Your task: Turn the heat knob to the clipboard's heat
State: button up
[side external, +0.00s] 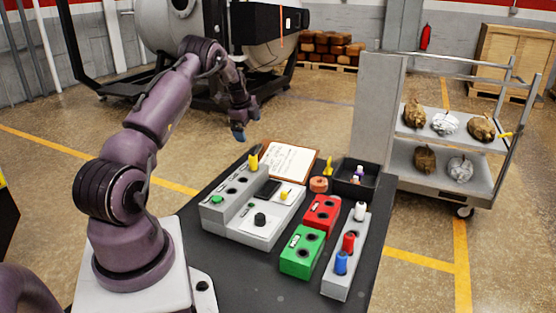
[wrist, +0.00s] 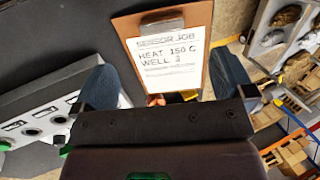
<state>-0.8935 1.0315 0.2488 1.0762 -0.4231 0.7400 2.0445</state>
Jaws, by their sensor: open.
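The clipboard (side external: 290,160) lies at the back of the dark table. In the wrist view its sheet (wrist: 166,58) reads "SENSOR JOB", "HEAT 150 C" and "WELL" with a small figure, perhaps 3. The knob's label and setting are too small to read. My gripper (side external: 241,127) is open and empty, high above the table's back edge, apart from the knob. Its spread fingers (wrist: 163,75) frame the clipboard in the wrist view.
On the box are a yellow peg (side external: 253,161) and a green button (side external: 217,200). To the right stand a red block (side external: 321,215), a green block (side external: 302,252), a grey rack (side external: 340,278) with coloured cylinders, and a black tray (side external: 370,187). A cart (side external: 440,150) stands beyond.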

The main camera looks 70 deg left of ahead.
aim_at(255, 151)
jog(key=x, duration=0.9)
jog(key=shift+w+d+f, duration=0.1)
jog(key=shift+w+f, duration=0.2)
jog(key=shift+f, duration=0.05)
jog(key=c, duration=1)
